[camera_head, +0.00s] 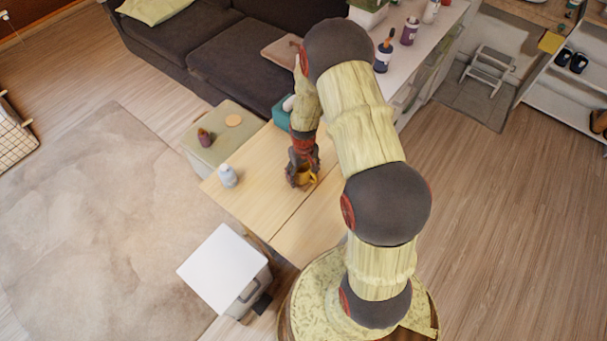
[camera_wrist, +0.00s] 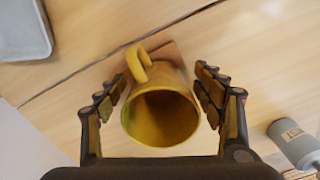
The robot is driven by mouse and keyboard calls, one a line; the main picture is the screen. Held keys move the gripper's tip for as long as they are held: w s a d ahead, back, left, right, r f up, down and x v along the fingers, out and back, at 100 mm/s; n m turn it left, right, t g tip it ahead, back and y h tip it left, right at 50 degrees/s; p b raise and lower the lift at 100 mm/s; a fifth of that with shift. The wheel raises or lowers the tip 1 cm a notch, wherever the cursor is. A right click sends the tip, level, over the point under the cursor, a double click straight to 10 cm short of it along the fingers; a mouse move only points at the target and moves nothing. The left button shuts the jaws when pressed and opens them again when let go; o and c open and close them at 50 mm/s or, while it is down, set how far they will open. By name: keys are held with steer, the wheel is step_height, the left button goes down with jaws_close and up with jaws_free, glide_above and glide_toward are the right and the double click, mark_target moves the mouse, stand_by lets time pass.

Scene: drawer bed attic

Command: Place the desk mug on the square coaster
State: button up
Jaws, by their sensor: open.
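The yellow desk mug (camera_head: 306,177) is on the light wooden table (camera_head: 250,195). In the wrist view the mug (camera_wrist: 160,115) has its open mouth toward the camera and its handle toward the top. My gripper (camera_wrist: 165,100) is open, with one finger on each side of the mug and small visible gaps. In the head view my gripper (camera_head: 303,170) is low over the table at the mug. A brownish, square-cornered flat patch (camera_wrist: 177,53) shows beside and behind the mug, perhaps the square coaster; the mug hides most of it.
A grey bottle (camera_head: 228,177) stands left of the mug. A green-grey block (camera_head: 222,140) holds a round disc (camera_head: 233,120) and a small dark object (camera_head: 204,138). A teal object (camera_head: 281,115) is behind my gripper. A white-topped box (camera_head: 222,268) stands at the front.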

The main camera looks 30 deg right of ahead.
steer(key=shift+r, duration=0.1)
steer(key=s+a+r+t+p, duration=0.1)
steer(key=s+a+r, duration=0.15)
steer(key=r, duration=0.95)
steer(key=s+a+r+t+p, duration=0.1)
steer(key=a+r, duration=0.2)
steer(key=r, duration=1)
steer(key=s+a+r+t+p, duration=0.1)
steer(key=a+r+p, duration=0.1)
steer(key=r, duration=1)
steer(key=s+a+r+t, duration=0.1)
steer(key=s+a+r, duration=0.2)
steer(key=s+r, duration=0.2)
steer(key=s+a+r+t, duration=0.1)
steer(key=s+a+r, duration=0.2)
steer(key=s+r, duration=0.3)
steer(key=s, duration=0.4)
steer(key=shift+s+a+r+t, duration=0.2)
steer(key=shift+s+t, duration=0.1)
